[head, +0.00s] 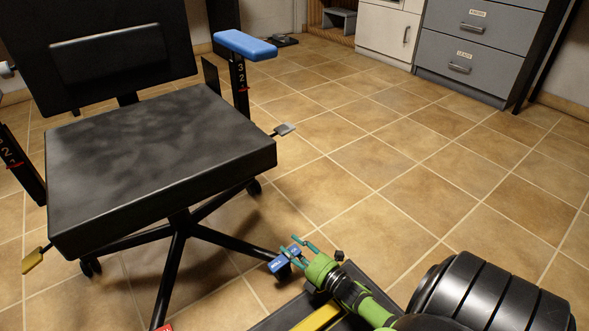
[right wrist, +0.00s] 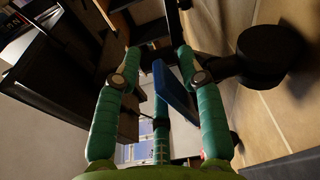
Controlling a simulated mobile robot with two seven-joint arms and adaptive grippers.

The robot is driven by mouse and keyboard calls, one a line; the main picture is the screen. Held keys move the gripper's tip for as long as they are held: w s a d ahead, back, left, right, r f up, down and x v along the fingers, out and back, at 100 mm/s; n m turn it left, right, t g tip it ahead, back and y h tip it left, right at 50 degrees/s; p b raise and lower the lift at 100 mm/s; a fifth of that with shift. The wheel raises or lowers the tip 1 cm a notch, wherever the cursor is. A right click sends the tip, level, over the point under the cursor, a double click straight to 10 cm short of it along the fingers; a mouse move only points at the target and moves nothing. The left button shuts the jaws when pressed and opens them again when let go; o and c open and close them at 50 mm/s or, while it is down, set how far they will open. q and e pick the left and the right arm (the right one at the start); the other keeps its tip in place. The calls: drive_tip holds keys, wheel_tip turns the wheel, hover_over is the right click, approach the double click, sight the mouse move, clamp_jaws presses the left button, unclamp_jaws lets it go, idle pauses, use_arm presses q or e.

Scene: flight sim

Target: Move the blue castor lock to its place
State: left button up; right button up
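The blue castor lock (head: 280,264) is a small flat tab with a pale label, at the castor on the right leg of the black office chair (head: 160,165). In the right wrist view the blue castor lock (right wrist: 173,92) lies between the two teal fingers, closer to the right-hand finger, with the black castor wheel (right wrist: 270,55) beyond it on the right. My right gripper (head: 290,243) is open around the lock, and a gap shows to the left-hand finger. Whether the right-hand finger touches the lock I cannot tell. My left gripper is not in view.
A grey lever (head: 285,129) and a yellow lever (head: 34,261) stick out from the seat. A blue armrest (head: 246,45) is at the right of the backrest. A red piece (head: 165,328) shows at the bottom edge. Tiled floor (head: 400,170) is clear toward the grey drawers (head: 475,45).

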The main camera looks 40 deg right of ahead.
drive_tip(key=s, duration=1.2)
drive_tip(key=shift+d+r, duration=0.25)
drive_tip(key=shift+d, duration=0.05)
